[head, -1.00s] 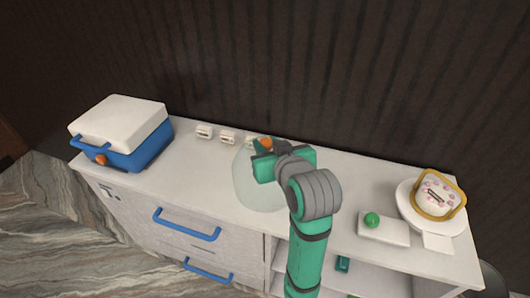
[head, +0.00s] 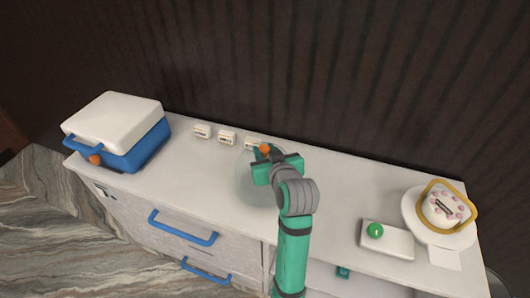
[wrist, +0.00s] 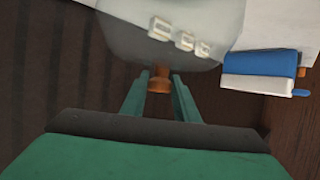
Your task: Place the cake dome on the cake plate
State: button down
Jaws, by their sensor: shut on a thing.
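The cake dome (head: 250,188) is clear and sits under my gripper (head: 266,160) near the middle of the counter. It also shows in the wrist view (wrist: 135,38). My gripper is shut on the dome's orange knob (wrist: 159,82). I cannot tell whether the dome's rim touches the counter. The white cake plate (head: 413,217) is at the right end of the counter. A cake with pink dots (head: 443,207) stands on it, with a yellow ring-shaped piece (head: 473,216) around or over it.
A blue and white cool box (head: 115,125) stands at the left end. Several small white labels (head: 202,132) line the back edge. A white block with a green ball (head: 375,231) and a white card (head: 445,258) lie near the plate. The counter between dome and block is clear.

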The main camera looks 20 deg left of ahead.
jog(key=shift+f, duration=0.65)
jog(key=c, duration=1.4)
grip_release()
jog(key=shift+s, duration=0.1)
